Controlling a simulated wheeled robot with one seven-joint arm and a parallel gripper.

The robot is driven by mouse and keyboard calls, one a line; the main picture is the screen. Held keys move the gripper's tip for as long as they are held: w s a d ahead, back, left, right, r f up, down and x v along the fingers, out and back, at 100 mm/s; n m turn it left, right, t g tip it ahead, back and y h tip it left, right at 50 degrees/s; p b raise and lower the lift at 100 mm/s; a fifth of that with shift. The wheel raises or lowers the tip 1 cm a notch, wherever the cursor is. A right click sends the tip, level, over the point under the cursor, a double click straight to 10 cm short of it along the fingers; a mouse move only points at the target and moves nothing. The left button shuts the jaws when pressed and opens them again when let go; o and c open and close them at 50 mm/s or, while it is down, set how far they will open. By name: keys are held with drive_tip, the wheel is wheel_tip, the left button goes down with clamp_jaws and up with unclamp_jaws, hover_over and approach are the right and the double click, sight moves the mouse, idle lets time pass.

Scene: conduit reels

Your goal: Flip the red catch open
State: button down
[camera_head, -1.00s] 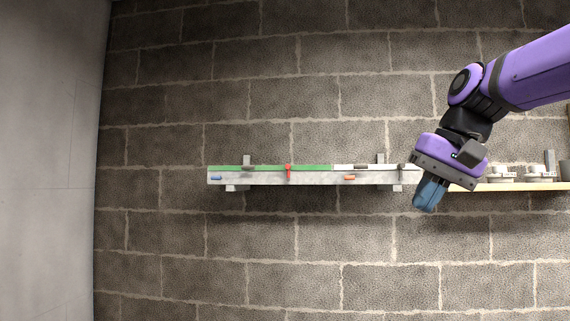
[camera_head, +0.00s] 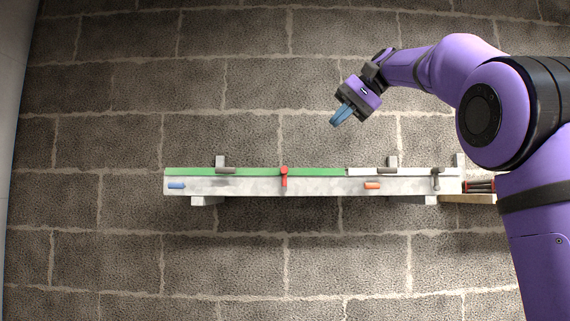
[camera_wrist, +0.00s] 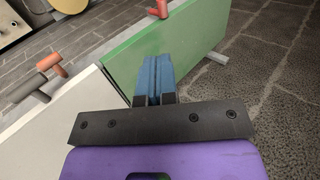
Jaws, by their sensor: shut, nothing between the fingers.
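The red catch (camera_head: 284,177) stands upright near the middle of a long pale rail (camera_head: 325,187), across the edge of a green strip (camera_head: 255,172). It also shows at the top of the wrist view (camera_wrist: 160,8), beyond my fingertips. My gripper (camera_head: 341,116) is shut and empty, above and to the right of the catch in the head view, clear of the rail. In the wrist view my blue fingers (camera_wrist: 154,75) lie together in front of the green panel (camera_wrist: 150,45), apart from the catch.
A blue peg (camera_head: 176,186) and an orange peg (camera_head: 372,185) stick out of the rail. Dark grey handles (camera_head: 387,170) lie along its top edge. A shelf (camera_head: 470,199) with dark and red items is at the right.

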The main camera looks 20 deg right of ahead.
drive_tip(key=shift+w+r, duration=0.1)
drive_tip(key=shift+w, duration=0.05)
drive_tip(key=shift+a, duration=0.1)
approach(284, 177)
drive_tip(key=x, duration=0.3)
drive_tip(key=a+x, duration=0.1)
drive_tip(key=x, duration=0.1)
drive_tip(key=shift+s+a+r, duration=0.1)
drive_tip(key=shift+s+a, duration=0.05)
drive_tip(key=shift+s, duration=0.1)
